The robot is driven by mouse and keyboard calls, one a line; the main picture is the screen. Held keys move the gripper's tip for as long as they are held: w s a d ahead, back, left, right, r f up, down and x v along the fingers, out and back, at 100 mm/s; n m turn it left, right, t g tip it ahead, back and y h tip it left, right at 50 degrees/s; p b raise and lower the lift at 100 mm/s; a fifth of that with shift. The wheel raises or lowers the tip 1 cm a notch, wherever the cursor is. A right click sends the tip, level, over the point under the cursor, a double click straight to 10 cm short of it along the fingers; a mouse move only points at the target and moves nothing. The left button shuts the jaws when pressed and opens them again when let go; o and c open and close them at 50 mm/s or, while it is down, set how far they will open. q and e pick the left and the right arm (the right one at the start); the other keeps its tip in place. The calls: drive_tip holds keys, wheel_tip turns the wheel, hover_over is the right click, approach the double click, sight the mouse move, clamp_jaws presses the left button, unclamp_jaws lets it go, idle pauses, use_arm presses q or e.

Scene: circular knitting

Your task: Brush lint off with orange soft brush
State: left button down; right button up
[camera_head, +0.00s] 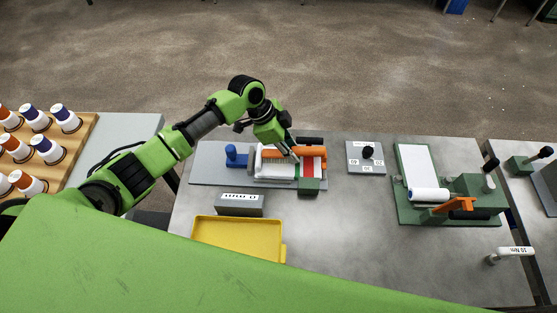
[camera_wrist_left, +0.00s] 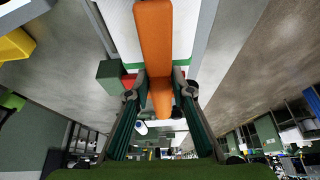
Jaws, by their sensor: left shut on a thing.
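My left gripper (camera_head: 291,156) reaches in from the left over the fixture in the middle of the table. It is shut on the orange brush (camera_head: 312,153). In the left wrist view the orange brush (camera_wrist_left: 154,40) runs lengthwise between the two fingers of my left gripper (camera_wrist_left: 160,92). The bristles are hidden and no lint can be made out. My right gripper is not in view.
A yellow tray (camera_head: 238,217) and a grey labelled block (camera_head: 240,198) stand in front of the fixture. A knob box (camera_head: 366,170) and a green device with a white roll (camera_head: 430,195) are to the right. Yarn cones stand on a wooden board (camera_head: 78,145) at left.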

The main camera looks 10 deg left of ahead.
use_arm(q)
drive_tip(key=shift+w, duration=0.15)
drive_tip(key=shift+w+r, duration=0.25)
drive_tip(key=shift+r, duration=0.05)
idle(0.7)
drive_tip(key=shift+s+p, duration=0.2)
drive_tip(key=shift+p, duration=0.25)
idle(0.4)
